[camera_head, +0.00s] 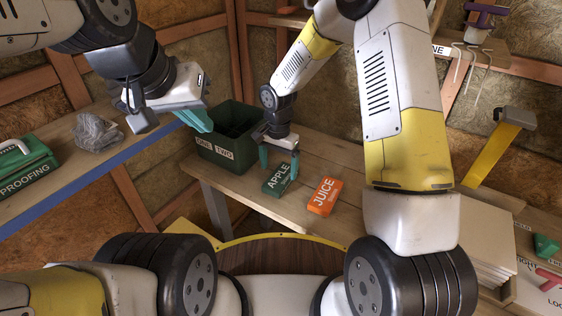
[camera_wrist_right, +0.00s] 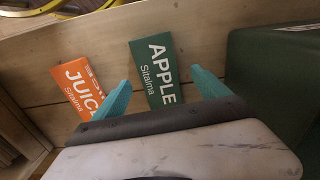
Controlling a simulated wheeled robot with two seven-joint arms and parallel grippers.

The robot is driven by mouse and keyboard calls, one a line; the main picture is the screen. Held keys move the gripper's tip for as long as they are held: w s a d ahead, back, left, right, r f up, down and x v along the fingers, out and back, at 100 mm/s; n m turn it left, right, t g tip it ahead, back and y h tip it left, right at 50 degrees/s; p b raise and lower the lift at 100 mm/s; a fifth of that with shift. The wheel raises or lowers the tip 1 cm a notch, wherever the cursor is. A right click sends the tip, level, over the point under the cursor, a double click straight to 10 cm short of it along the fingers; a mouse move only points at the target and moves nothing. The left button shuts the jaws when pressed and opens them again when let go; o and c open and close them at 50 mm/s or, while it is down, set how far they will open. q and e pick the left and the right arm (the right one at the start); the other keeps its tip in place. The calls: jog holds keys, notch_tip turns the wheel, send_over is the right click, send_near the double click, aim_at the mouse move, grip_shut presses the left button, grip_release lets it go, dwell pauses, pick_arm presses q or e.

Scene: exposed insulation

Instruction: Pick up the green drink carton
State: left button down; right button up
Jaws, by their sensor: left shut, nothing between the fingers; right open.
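The green drink carton (camera_head: 277,179), marked APPLE, lies on the wooden bench. In the right wrist view the green carton (camera_wrist_right: 156,70) lies ahead of and between the two teal fingers. My right gripper (camera_head: 279,162) is open above the carton, with fingers pointing down; its fingers also show in the right wrist view (camera_wrist_right: 161,92). From these views I cannot tell whether a finger touches the carton. My left gripper (camera_head: 201,121) is shut and empty, raised to the left, away from the carton.
An orange JUICE carton (camera_head: 324,196) lies close to the right of the green one. A dark green crate (camera_head: 222,158) stands just left of my right gripper. A green box (camera_head: 27,168) and a grey crumpled lump (camera_head: 97,133) sit on the left shelf.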

aim_at(280, 177)
jog(key=f, duration=0.3)
jog(key=shift+w+d+f, duration=0.1)
jog(key=shift+d+f, duration=0.15)
jog(key=shift+f, duration=0.1)
jog(key=c, duration=1.4)
jog(key=shift+r, duration=0.2)
